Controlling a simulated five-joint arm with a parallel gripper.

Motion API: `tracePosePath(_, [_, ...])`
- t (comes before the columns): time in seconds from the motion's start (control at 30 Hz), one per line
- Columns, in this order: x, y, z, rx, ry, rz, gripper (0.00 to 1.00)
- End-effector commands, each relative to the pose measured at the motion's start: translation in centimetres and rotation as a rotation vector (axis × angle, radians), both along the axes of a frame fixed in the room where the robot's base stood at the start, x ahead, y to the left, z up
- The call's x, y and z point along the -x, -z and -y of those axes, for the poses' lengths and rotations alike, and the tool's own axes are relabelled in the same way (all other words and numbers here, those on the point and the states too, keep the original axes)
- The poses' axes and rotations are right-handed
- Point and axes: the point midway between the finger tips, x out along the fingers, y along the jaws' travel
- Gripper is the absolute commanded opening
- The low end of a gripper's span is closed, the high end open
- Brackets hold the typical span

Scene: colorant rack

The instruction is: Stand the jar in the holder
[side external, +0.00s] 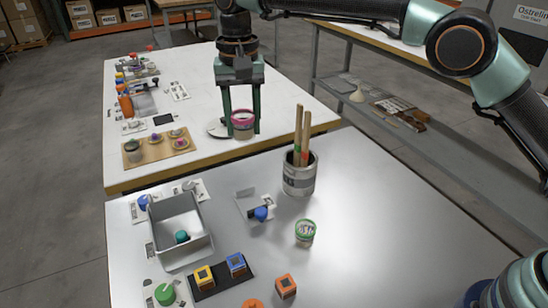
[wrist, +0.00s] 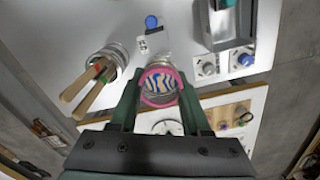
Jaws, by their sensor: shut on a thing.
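My gripper (side external: 242,128) points down over the far white table and is shut on a jar (side external: 243,131) with a pink rim. The jar is upright between the two green fingers; I cannot tell whether its base touches the table. In the wrist view the jar (wrist: 160,82) shows a blue and cream striped pattern inside a pink ring, between the fingertips of my gripper (wrist: 160,88). A wooden board (side external: 150,157) with several small pots lies to the left on the same table. It may be the holder, but I cannot tell for certain. It also shows in the wrist view (wrist: 247,104).
A grey can (side external: 299,184) with wooden sticks stands on the near table, right of the jar. A grey bin (side external: 155,238), a green-rimmed tub (side external: 305,234) and several small blocks are also there. The near table's right side is clear.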

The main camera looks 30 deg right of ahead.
Motion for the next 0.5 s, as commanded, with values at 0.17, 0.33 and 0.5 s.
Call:
tracePosePath(0.17, [-1.3, 0.2, 0.6, 0.000, -0.083, 0.000, 0.00])
tracePosePath(0.33, [-1.6, 1.1, 0.8, 0.000, -0.111, -0.001, 0.00])
tracePosePath(0.5, [-1.5, 4.3, 0.8, 0.002, -0.111, -0.004, 0.00])
